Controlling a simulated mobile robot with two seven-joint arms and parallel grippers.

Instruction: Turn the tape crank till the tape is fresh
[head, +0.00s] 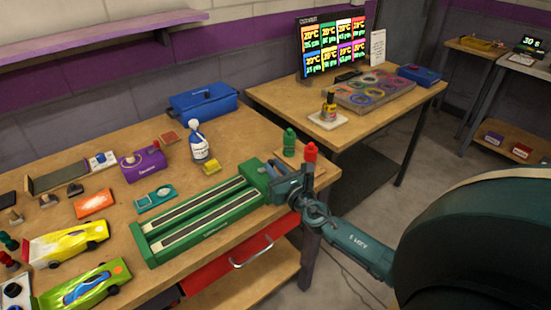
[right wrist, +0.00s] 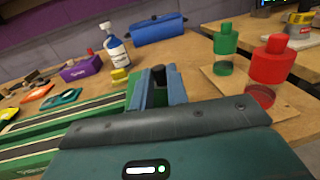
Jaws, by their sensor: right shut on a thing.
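The green tape unit (head: 212,222) lies along the front edge of the workbench, with two dark tape strips with pale edges on its top. It also shows at the left of the right wrist view (right wrist: 110,111). My right gripper (head: 278,176) is at the unit's right end. In the right wrist view its two blue-grey fingers are shut on the dark crank knob (right wrist: 158,75). The rest of the crank is hidden behind the fingers and my wrist. Whether the tape is fresh or worn cannot be told. My left gripper is not in view.
A red-capped bottle (head: 310,153) and a green bottle (head: 289,142) stand close to my right gripper. A spray bottle (head: 198,146), a yellow block (head: 211,167) and a blue toolbox (head: 203,101) stand behind the unit. Toy cars (head: 66,243) lie at left.

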